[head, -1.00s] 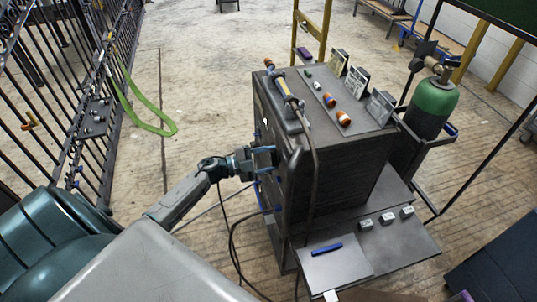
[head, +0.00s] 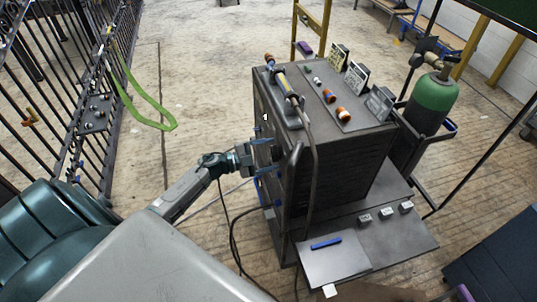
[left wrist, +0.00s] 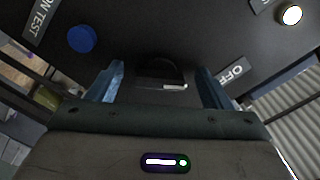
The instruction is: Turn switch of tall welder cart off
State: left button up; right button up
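The tall welder cart (head: 345,165) is a dark boxy unit in the middle of the head view. My left gripper (head: 270,156) is at its left-facing panel. In the left wrist view, a black rotary switch (left wrist: 158,70) with a white pointer mark lies between the two blue fingers of my left gripper (left wrist: 158,88). The fingers stand apart, one on each side of the switch; contact cannot be told. The pointer mark lies toward the right, near the OFF label (left wrist: 236,74). An ON TEST label (left wrist: 40,20) is at upper left. My right gripper is not in view.
A blue button (left wrist: 82,39) and a lit round lamp (left wrist: 291,14) are on the panel. A green gas cylinder (head: 433,105) stands behind the cart. A cable hangs down the cart's front. A barred gate (head: 75,90) is at left, with open floor between.

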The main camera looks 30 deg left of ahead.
pick_arm(q)
jog(key=shift+s+a+f, duration=0.1)
jog(key=shift+s+a, duration=0.2)
jog(key=shift+s, duration=0.15)
jog(key=b+v, duration=0.3)
jog(key=v, duration=0.6)
jog(key=shift+s+a, duration=0.25)
jog(key=shift+a, duration=0.05)
jog(key=s+a+f+n+g+y, duration=0.15)
jog(key=s+f+n+y, duration=0.25)
jog(key=f, duration=0.6)
jog(key=s+a+f+n+y, duration=0.2)
jog(key=s+f+n+y, duration=0.2)
jog(key=f, duration=0.7)
jog(key=s+a+f+n+y, duration=0.25)
jog(key=f+n+y, duration=0.2)
jog(key=f, duration=0.55)
jog(key=s+d+f+n+g, duration=0.3)
jog(key=s+d+f+g, duration=0.25)
jog(key=s+f, duration=0.8)
jog(key=s+d+f+n+g, duration=0.1)
jog(key=s+d+f+g, duration=0.1)
jog(key=s+d, duration=0.4)
jog(key=s+d+f+n+g, duration=0.1)
jog(key=s+d+f+g, duration=0.2)
jog(key=s, duration=1)
jog(key=d+f, duration=0.2)
jog(key=d, duration=0.2)
jog(key=shift+f+g, duration=0.3)
jog(key=shift+f, duration=0.05)
